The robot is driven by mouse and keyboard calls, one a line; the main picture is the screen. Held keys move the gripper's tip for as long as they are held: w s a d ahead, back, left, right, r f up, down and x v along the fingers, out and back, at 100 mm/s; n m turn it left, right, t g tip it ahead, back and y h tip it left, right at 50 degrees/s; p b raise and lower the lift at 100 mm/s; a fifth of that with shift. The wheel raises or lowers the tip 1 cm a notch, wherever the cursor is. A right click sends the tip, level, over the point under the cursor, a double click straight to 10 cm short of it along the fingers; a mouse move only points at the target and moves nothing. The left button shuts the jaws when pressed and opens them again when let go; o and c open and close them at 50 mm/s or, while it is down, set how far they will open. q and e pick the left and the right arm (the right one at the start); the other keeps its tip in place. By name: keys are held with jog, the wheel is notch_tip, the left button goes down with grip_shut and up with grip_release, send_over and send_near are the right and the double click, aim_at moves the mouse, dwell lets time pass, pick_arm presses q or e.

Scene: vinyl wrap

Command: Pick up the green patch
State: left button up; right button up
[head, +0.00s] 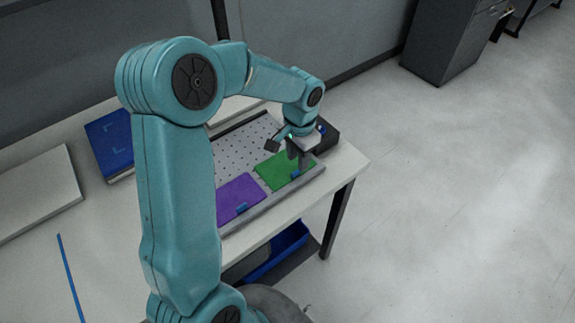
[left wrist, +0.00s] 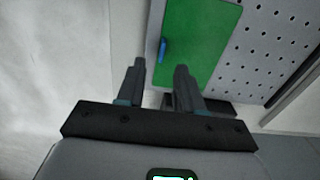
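The green patch (head: 283,169) lies flat on the perforated board (head: 235,143), at its right end in the head view. A small blue tab (head: 296,173) sits on the patch near its front edge. My left gripper (head: 304,167) is over the right part of the patch, pointing down. In the left wrist view the green patch (left wrist: 204,40) is beyond the fingertips, with the blue tab (left wrist: 163,50) between and ahead of them. The left fingers (left wrist: 159,66) are apart with nothing between them. My right gripper is not in view.
A purple patch (head: 239,198) lies left of the green one. A blue book-like item (head: 110,142) and a pale panel (head: 38,190) lie on the white table (head: 100,240). A blue bin (head: 277,252) is below the table. A dark block (head: 327,136) stands beside the board.

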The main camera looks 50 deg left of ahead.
aim_at(296, 171)
pick_arm(q)
jog(key=shift+s+f, duration=0.15)
jog(key=shift+f, duration=0.2)
notch_tip(296, 171, down, 5)
jog(key=shift+a+r+p, duration=0.1)
jog(key=shift+r+p, duration=0.1)
jog(key=shift+p, duration=0.25)
jog(key=shift+s+r, duration=0.1)
jog(key=shift+s, duration=0.05)
jog(key=shift+c, duration=1)
grip_shut()
